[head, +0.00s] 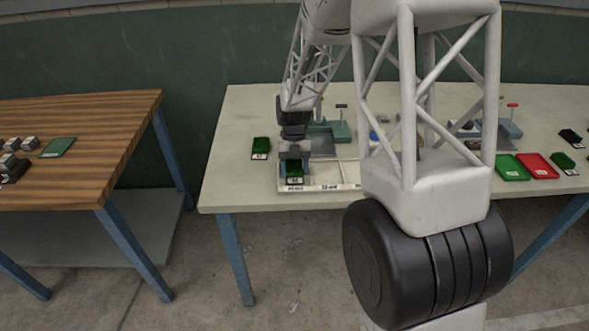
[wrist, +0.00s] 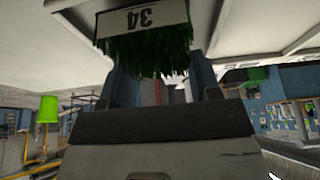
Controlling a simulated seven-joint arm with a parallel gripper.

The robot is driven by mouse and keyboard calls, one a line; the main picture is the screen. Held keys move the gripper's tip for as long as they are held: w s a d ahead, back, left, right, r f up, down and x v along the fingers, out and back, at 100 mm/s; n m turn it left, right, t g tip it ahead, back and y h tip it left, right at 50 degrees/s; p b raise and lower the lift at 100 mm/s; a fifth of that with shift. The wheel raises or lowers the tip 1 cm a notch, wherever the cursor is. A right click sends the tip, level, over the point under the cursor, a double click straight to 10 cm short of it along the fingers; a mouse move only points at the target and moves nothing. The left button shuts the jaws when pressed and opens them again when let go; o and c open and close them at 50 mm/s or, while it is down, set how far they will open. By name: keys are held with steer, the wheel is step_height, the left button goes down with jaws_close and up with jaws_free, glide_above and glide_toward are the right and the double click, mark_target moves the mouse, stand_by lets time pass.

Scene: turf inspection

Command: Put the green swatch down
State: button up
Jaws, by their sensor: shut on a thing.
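My gripper (head: 293,153) is shut on a green turf swatch (head: 295,168) at the left end of a pale tray (head: 347,186). The swatch has green grass and a white label. In the wrist view, the held swatch (wrist: 146,52) hangs at the top between the fingers, its label reading 34 upside down. The tray has several compartments with labels along its front rim. The swatch is over or in the leftmost one. I cannot tell whether it touches the tray floor.
Another green swatch (head: 261,145) lies left of the tray on the pale table (head: 236,180). A green device (head: 340,130) stands behind the tray. Green (head: 511,167) and red (head: 539,165) trays lie at the right. A wooden table (head: 95,130) stands apart at left.

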steer(key=shift+f, duration=0.25)
steer(key=shift+f, duration=0.1)
steer(key=o, duration=0.7)
steer(key=v, duration=1.2)
stand_by(0.6)
